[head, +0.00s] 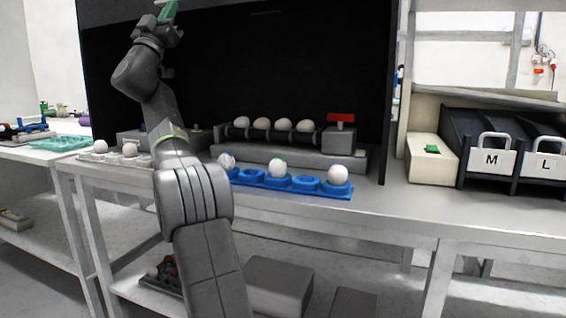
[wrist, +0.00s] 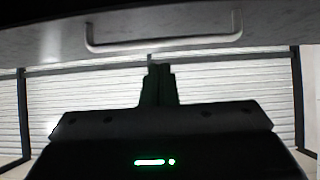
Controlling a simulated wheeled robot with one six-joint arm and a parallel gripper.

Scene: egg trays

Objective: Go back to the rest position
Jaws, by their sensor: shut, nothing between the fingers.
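My gripper (head: 168,11) is at the top of the head view, at the end of my raised grey arm, high in front of the black panel. Only part of it shows at the picture's edge, with a green patch on it. In the wrist view my gripper's fingers (wrist: 158,72) are together and dark, with nothing between them. No egg or tray is near the gripper.
A blue egg tray (head: 312,190) with several white eggs lies at the bench's front edge. Behind it, a roller unit (head: 290,156) carries several eggs. Black bins (head: 475,150) marked M and L stand right. The side table (head: 60,155) is at left.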

